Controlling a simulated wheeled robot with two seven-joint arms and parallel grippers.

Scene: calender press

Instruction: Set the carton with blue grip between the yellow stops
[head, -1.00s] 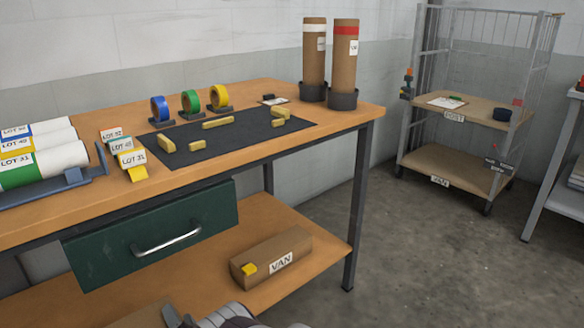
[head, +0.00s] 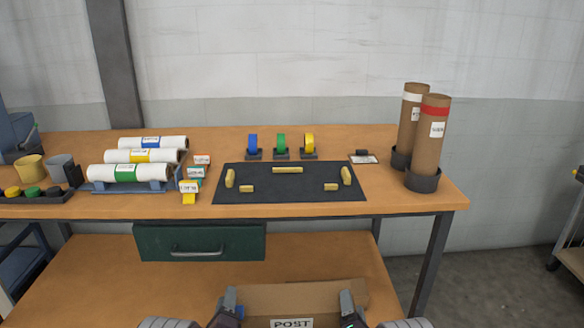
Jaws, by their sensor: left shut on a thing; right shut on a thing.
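A brown carton (head: 292,300) with a POST label is at the bottom centre of the head view, in front of the bench. My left gripper (head: 229,303) is shut on its left side and my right gripper (head: 347,304) on its right side. The yellow stops stand on a dark mat (head: 290,188) on the bench top: a back bar (head: 287,170), a left one (head: 230,178), a right one (head: 346,175) and two short front ones (head: 246,188) (head: 331,187). The space between them is empty.
Labelled rolls (head: 125,173) and small lot blocks (head: 188,186) are left of the mat. Tape rolls (head: 281,145) stand behind it. Two tall tubes (head: 428,140) stand right. A green drawer (head: 200,243) hangs under the bench top, above the lower shelf (head: 80,275).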

